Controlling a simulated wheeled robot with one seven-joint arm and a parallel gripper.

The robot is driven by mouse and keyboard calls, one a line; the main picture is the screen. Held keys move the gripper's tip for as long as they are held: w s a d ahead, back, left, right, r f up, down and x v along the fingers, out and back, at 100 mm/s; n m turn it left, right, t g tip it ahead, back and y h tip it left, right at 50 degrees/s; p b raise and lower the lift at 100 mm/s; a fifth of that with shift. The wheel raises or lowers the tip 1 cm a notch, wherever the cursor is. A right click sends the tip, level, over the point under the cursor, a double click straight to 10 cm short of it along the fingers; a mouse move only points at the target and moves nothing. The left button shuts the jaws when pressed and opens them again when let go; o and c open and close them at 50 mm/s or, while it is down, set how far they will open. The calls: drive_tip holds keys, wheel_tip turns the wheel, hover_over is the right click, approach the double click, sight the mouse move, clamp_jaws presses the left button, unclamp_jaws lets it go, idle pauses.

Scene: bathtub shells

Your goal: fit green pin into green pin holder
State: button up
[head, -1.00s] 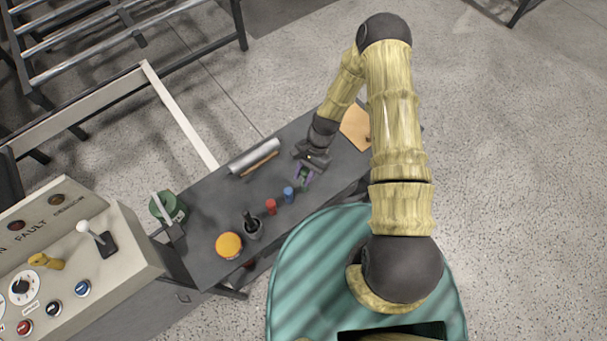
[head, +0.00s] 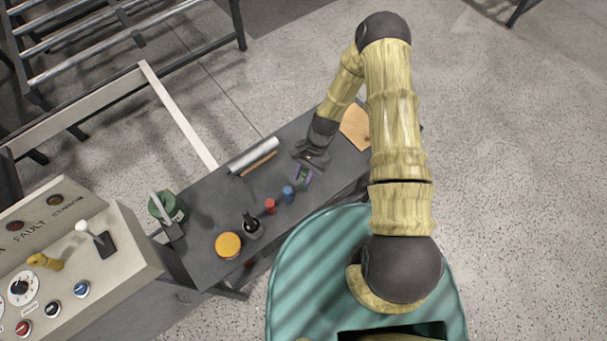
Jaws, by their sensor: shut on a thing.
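My gripper (head: 303,178) is over the dark bench, its purple fingers pointing down toward the bench top. It is shut on a small green thing, which I take to be the green pin (head: 302,181). The pin is mostly hidden by the fingers. The green pin holder cannot be told apart from the pin at this size. I cannot tell whether the pin is inside a holder or above it. A blue pin piece (head: 288,194) stands just left of and below the gripper, and a red one (head: 270,206) stands farther left.
The dark bench (head: 205,205) also bears a dark cup with tools (head: 252,228), an orange-topped round tin (head: 228,245), a silver roll (head: 254,155), a brown stick (head: 260,164) and a tan board (head: 356,128). A control console (head: 120,235) stands at left.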

sight(303, 182)
drive_tip(key=shift+f+b, duration=2.25)
drive_tip(key=shift+f, duration=0.6)
drive_tip(key=o, duration=1)
drive_tip(key=shift+o, duration=0.2)
drive_tip(key=shift+w, duration=0.1)
drive_tip(key=shift+r, duration=0.15)
drive_tip(key=shift+w+d+r, duration=0.25)
drive_tip(key=shift+w+r, duration=0.1)
drive_tip(key=shift+r, duration=0.15)
drive_tip(key=b+v, duration=0.4)
drive_tip(key=v, duration=1.2)
drive_tip(key=shift+s+a+r, duration=0.1)
